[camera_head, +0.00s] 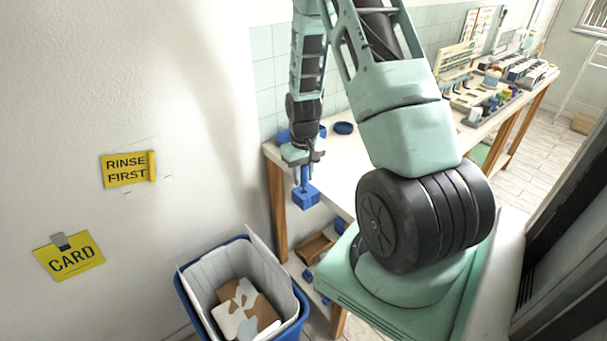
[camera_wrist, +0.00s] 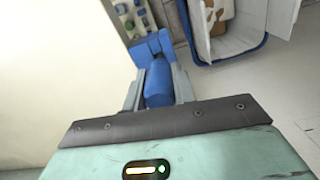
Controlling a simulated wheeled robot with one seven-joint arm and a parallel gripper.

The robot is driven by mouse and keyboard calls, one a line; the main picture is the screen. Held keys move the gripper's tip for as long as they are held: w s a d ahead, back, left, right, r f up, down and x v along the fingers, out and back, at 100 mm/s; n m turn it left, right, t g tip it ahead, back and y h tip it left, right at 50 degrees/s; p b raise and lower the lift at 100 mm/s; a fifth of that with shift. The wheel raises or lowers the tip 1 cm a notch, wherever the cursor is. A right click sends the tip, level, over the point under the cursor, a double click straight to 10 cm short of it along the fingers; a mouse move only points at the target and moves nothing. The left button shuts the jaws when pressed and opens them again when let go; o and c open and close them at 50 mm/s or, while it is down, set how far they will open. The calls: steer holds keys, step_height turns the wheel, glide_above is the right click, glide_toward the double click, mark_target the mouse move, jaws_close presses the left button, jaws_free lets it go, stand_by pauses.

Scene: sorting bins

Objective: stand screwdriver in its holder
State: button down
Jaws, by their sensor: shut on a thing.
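My gripper (camera_head: 303,160) points down at the near left edge of the white table. It is shut on a blue screwdriver handle, which shows between the fingers in the wrist view (camera_wrist: 158,84). In the head view a thin blue length of the screwdriver (camera_head: 304,176) runs down from the fingers. It meets a blue block (camera_head: 306,196), which looks like the holder, in front of the table edge. The block also shows just past the fingertips in the wrist view (camera_wrist: 152,46). I cannot tell whether the screwdriver's tip is inside the block or only in line with it.
A blue bin (camera_head: 190,292) holding cardboard stands on the floor at lower left. A round blue item (camera_head: 344,128) lies on the table (camera_head: 336,166). A brown tray (camera_head: 315,247) sits low under the edge. Crowded racks (camera_head: 490,100) fill the far bench.

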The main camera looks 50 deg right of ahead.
steer(key=shift+f+b, duration=0.85)
steer(key=shift+f, duration=0.4)
steer(key=c, duration=1.1)
jaws_free()
steer(key=shift+o, duration=0.2)
steer(key=shift+r, duration=0.1)
step_height(320, 180, up, 17)
steer(key=b, duration=0.2)
steer(key=shift+r, duration=0.15)
steer(key=a+r+n, duration=0.1)
steer(key=a+n, duration=0.5)
steer(key=a, duration=1.9)
steer(key=s+a+n, duration=0.6)
steer(key=s+a, duration=0.9)
steer(key=s, duration=0.2)
steer(key=shift+a+y, duration=0.3)
steer(key=shift+a, duration=0.05)
